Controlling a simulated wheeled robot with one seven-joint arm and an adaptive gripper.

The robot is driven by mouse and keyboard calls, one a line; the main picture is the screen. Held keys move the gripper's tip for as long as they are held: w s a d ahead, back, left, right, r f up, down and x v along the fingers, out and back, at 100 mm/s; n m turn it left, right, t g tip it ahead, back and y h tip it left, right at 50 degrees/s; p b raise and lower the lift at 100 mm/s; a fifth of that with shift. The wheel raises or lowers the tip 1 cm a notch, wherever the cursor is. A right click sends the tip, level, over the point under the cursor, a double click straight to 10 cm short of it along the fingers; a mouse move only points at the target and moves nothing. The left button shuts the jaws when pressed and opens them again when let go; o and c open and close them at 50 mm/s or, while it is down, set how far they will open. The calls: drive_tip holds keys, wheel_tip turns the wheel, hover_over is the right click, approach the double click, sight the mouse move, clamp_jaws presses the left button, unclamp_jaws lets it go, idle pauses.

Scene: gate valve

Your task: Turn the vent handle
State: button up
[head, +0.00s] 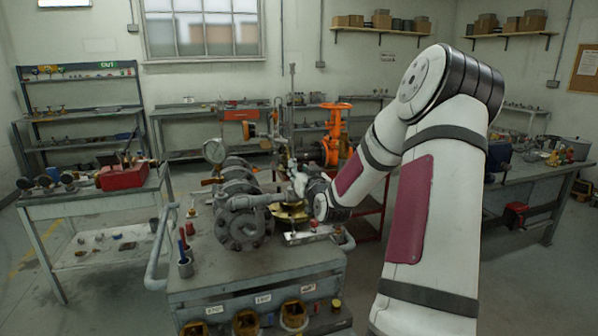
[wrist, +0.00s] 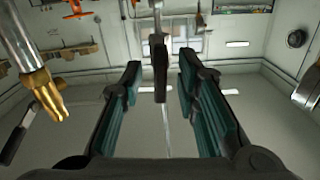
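A dark, narrow handle (wrist: 161,82) on a grey stem hangs in the middle of the wrist view; it looks like the vent handle. My gripper (wrist: 160,64) is open, its teal-padded fingers on either side of the handle with a visible gap at each side. How deep the handle sits between the fingers is hard to tell. In the head view, my arm reaches over the grey flanged valve body (head: 240,212) on the workbench cart. The gripper and handle are small and cluttered together there, partly hidden by my wrist.
A brass fitting on a pipe (wrist: 45,95) stands left of the fingers in the wrist view. In the head view, a pressure gauge (head: 214,151) rises beside the valve, and an orange valve (head: 335,130) stands behind. A tool cup (head: 185,265) is on the cart's left edge.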

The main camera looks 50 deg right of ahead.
drive_tip(key=shift+w+d, duration=0.1)
drive_tip(key=shift+w, duration=0.05)
drive_tip(key=shift+c, duration=0.3)
clamp_jaws()
